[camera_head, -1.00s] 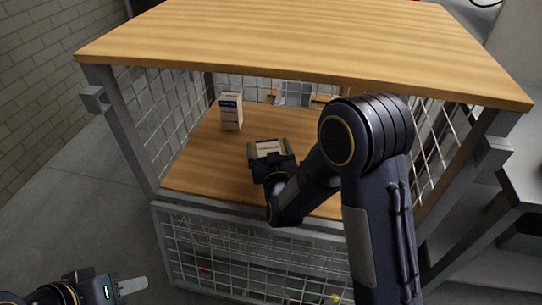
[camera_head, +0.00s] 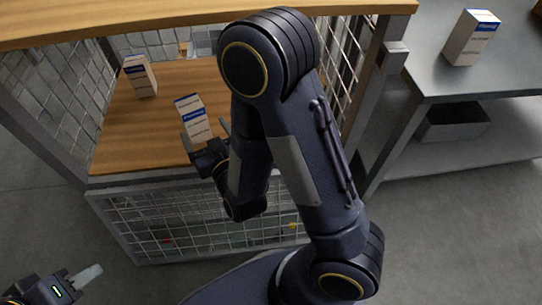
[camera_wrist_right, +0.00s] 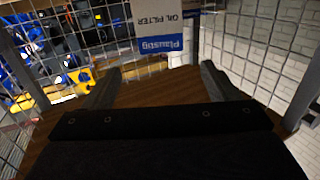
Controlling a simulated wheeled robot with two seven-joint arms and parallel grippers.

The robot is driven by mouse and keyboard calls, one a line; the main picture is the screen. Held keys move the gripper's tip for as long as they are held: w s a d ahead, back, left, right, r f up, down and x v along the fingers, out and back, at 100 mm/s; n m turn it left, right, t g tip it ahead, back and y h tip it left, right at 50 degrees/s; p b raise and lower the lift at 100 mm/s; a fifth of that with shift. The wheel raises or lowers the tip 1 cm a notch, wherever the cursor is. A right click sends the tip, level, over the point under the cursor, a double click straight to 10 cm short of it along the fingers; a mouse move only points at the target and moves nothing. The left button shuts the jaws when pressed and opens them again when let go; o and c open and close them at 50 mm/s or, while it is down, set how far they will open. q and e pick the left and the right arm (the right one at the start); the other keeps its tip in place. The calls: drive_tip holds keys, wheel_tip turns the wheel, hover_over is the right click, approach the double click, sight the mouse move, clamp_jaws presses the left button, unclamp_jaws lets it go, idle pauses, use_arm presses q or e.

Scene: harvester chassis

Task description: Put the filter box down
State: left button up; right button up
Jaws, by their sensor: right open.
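A white and blue filter box (camera_head: 194,118) stands on the wooden shelf inside the mesh cage, just ahead of my right gripper (camera_head: 205,136). That gripper is open, its two fingers spread near the box's lower end. In the right wrist view the box (camera_wrist_right: 163,28), labelled oil filter, shows upside down beyond and between the open fingertips (camera_wrist_right: 158,72), with a gap to each side. My left gripper (camera_head: 82,279) is at the lower left edge, away from the cage; its jaw opening is not clear.
A second similar box (camera_head: 140,76) stands farther back left on the shelf (camera_head: 118,125). Another box (camera_head: 472,37) stands on the grey table (camera_head: 430,72) at right. The wooden top (camera_head: 100,20) overhangs the shelf, and mesh sides (camera_head: 75,85) enclose it.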

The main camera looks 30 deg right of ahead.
drive_tip(key=s+d+r+g+y, duration=0.1)
drive_tip(key=s+d+g, duration=0.2)
drive_tip(key=s, duration=0.4)
drive_tip(key=s+d+r+m+g+y, duration=0.1)
drive_tip(key=s+d+r+g, duration=0.1)
drive_tip(key=s+g, duration=0.3)
drive_tip(key=s+d+r+g+y, duration=0.1)
drive_tip(key=s+d+g, duration=0.3)
drive_tip(key=s, duration=0.6)
drive_tip(key=shift+d+r+m+y, duration=0.3)
drive_tip(key=shift+d+r+y, duration=0.1)
drive_tip(key=shift+d+r, duration=0.1)
drive_tip(key=shift+s, duration=0.1)
